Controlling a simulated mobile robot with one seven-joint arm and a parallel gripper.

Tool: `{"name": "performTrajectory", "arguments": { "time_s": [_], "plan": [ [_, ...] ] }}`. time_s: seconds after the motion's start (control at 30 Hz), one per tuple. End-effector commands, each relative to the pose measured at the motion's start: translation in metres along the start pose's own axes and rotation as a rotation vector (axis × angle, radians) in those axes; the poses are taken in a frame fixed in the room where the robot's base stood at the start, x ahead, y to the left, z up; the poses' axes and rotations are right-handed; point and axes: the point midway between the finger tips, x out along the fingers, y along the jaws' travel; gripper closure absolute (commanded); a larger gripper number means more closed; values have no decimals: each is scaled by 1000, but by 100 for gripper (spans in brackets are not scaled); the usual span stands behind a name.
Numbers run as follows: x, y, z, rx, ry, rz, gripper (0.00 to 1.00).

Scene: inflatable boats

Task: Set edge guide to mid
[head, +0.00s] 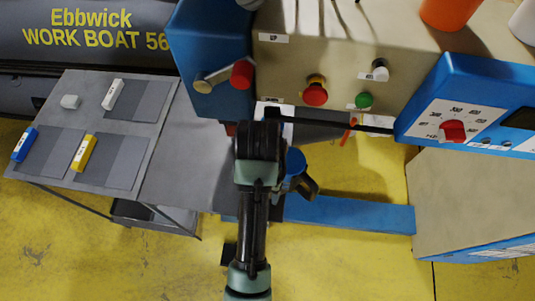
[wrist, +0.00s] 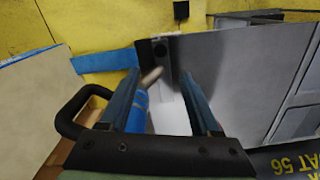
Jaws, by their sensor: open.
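I cannot clearly tell which part is the edge guide. Between and beyond the fingers show a short pale peg (wrist: 152,76), a blue cylinder (wrist: 135,107) and a white patch. I see no contact between fingers and peg. In the head view my arm covers the area left of the slot, and the fingertips are hidden.
The machine carries a red lever knob (head: 242,74), a red button (head: 315,92), a green button (head: 364,100) and a red selector (head: 452,131). A grey table (head: 180,170) at left holds a yellow block (head: 84,153), a blue block (head: 24,144) and a white block (head: 113,94).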

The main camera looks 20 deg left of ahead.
Motion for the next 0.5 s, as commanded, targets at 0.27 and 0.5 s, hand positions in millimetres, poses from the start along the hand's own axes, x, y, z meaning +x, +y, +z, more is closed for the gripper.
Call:
{"name": "performTrajectory", "arguments": {
  "time_s": [0.27, 0.5],
  "plan": [
    [49, 1, 1, 0, -4, 1, 36],
    [96, 1, 0, -1, -1, 1, 36]
  ]
}}
